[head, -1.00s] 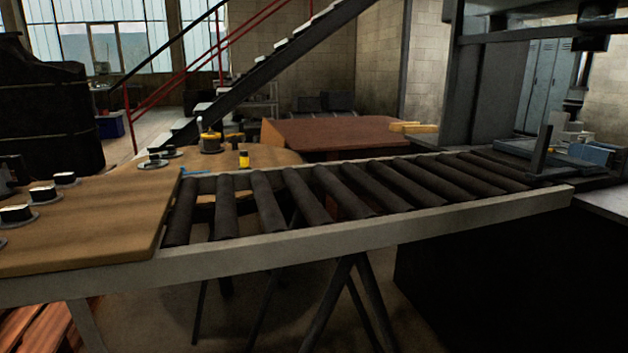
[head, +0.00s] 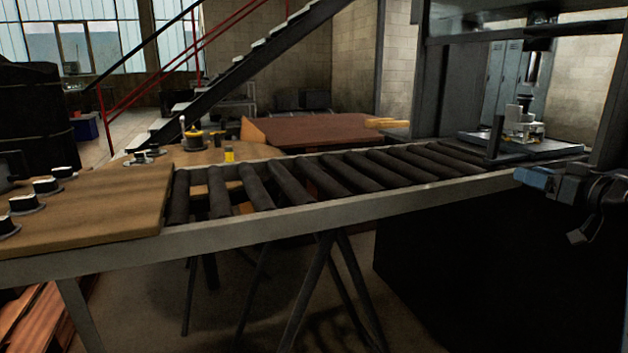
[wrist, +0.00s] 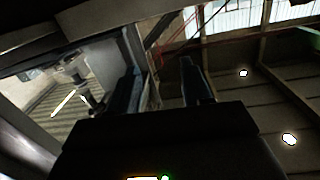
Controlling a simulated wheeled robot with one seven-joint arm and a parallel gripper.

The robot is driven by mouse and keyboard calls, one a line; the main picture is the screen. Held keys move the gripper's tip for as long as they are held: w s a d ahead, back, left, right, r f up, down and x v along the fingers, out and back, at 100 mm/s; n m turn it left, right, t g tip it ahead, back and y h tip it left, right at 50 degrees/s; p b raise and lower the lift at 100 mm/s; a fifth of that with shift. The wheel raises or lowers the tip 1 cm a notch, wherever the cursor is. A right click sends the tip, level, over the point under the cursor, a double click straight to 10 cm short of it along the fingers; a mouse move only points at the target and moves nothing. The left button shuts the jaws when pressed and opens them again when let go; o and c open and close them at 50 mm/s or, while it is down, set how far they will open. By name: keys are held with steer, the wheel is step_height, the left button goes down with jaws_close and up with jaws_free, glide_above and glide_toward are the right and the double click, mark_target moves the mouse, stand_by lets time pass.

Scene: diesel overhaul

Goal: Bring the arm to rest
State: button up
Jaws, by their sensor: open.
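My gripper (head: 522,176) is at the right side of the head view, with its blue fingers pointing left. It is close to the right end of the roller conveyor (head: 400,190) in the picture, in front of the press area. In the wrist view my gripper (wrist: 160,80) shows two dark fingers standing apart with a gap between them. Nothing is held in that gap. The rest of my arm is dark and partly cut off by the right edge.
A flat plate (head: 545,149) carrying a small fixture (head: 523,125) lies at the press (head: 455,85). A wooden board (head: 95,205) with several dark round parts is at the left. Beyond the conveyor stands a reddish-brown table (head: 310,130). Open floor shows below the conveyor.

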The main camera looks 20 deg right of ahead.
steer(key=s+a+f+m+g+h, duration=0.1)
steer(key=s+a+f, duration=0.1)
steer(key=a+f, duration=0.7)
steer(key=s+a+f+m+g+h, duration=0.15)
steer(key=a+f, duration=0.45)
steer(key=f, duration=0.6)
steer(key=s+a+f+g, duration=0.1)
steer(key=s+a+f, duration=0.4)
steer(key=s+a, duration=0.4)
steer(key=s+a+f, duration=0.4)
steer(key=s+a, duration=0.4)
steer(key=a, duration=0.1)
steer(key=s+a+r+n+y, duration=0.2)
steer(key=s+a+r, duration=0.35)
steer(key=s, duration=0.45)
steer(key=s+a+r+n+y, duration=0.2)
steer(key=s+a+r, duration=0.35)
steer(key=s, duration=0.45)
step_height(320, 180, up, 20)
steer(key=p, duration=2)
steer(key=shift+s+f+t, duration=0.15)
steer(key=shift+f+t, duration=0.05)
steer(key=shift+t, duration=0.25)
